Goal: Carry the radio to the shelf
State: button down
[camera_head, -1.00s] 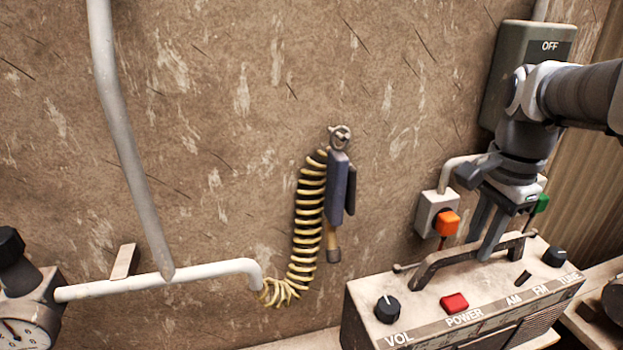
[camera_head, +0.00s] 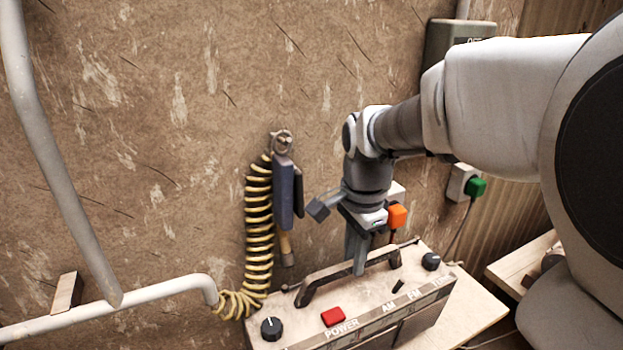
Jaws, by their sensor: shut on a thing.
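The radio (camera_head: 300,318) is a worn beige box with a dark carry handle, black VOL and tuning knobs and a red POWER button. It is at the bottom centre of the head view, upright, its lower part cut off by the frame. My gripper (camera_head: 357,262) points down from above and is shut on the radio's handle (camera_head: 325,280), right of the handle's middle. The fingertips are partly hidden at the handle. I cannot tell how high the radio is above any surface. No shelf can be made out for certain.
A coiled yellow hose (camera_head: 259,225) and a blue-grey tool (camera_head: 285,195) hang on the wall close behind the radio. A white pipe (camera_head: 150,312) runs at the left. Orange (camera_head: 397,216) and green (camera_head: 475,187) plugs sit behind my arm. A wooden surface (camera_head: 478,312) lies at right.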

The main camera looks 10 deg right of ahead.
aim_at(351, 275)
jog(key=shift+a+f, duration=0.25)
jog(key=shift+f, duration=1.85)
jog(key=c, duration=1.2)
grip_release()
jog(key=shift+s+f, duration=0.1)
jog(key=shift+f, duration=0.05)
jog(key=o, duration=0.4)
jog(key=shift+o, duration=0.2)
jog(key=shift+r, duration=0.2)
